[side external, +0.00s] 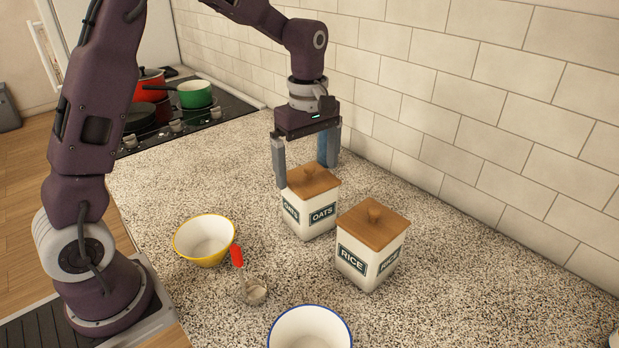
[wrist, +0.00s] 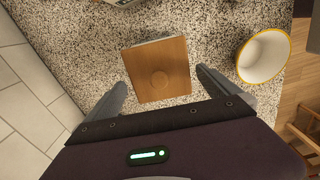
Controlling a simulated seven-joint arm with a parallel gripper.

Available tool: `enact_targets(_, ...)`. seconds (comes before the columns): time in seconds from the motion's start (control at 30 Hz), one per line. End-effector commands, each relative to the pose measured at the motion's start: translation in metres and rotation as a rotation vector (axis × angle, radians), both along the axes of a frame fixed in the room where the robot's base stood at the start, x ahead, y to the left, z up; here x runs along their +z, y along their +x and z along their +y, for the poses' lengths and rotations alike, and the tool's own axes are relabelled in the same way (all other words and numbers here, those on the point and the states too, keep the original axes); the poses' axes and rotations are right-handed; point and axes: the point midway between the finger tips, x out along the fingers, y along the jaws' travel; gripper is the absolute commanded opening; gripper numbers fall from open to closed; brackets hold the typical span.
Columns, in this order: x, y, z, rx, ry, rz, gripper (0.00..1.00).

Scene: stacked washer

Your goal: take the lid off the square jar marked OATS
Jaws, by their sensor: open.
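The square OATS jar (side external: 310,217) stands upright on the speckled counter, white with dark labels. Its square wooden lid (side external: 314,181) with a small round knob is on it. In the wrist view the lid (wrist: 160,72) lies ahead of the fingers, with the knob (wrist: 160,79) near its middle. My gripper (side external: 305,172) is open, pointing down, with its fingers apart and nothing between them that I can make out. It is over the back side of the OATS jar; the left finger overlaps the jar's edge in the side view. I cannot tell if it touches.
The RICE jar (side external: 368,255), with a similar wooden lid, stands close to the right. A yellow-rimmed bowl (side external: 205,241), a red-handled scoop (side external: 247,279) and a blue-rimmed bowl (side external: 309,330) are in front. A tiled wall (side external: 480,120) runs behind.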

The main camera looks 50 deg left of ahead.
Motion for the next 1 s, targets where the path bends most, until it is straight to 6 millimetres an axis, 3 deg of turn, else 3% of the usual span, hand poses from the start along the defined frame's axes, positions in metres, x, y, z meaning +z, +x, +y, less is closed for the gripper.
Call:
enact_targets(0.23,-0.004,0.000,0.000,-0.001,0.000,-0.001,1.00)
enact_targets(0.5,-0.003,0.000,0.000,-0.001,0.000,-0.002,0.47)
enact_targets(0.53,-0.003,0.000,0.000,-0.001,0.000,-0.002,0.44)
enact_targets(0.77,0.001,0.000,0.000,-0.001,0.000,-0.003,0.44)
enact_targets(1.0,0.058,0.001,-0.001,-0.001,-0.001,-0.008,0.44)
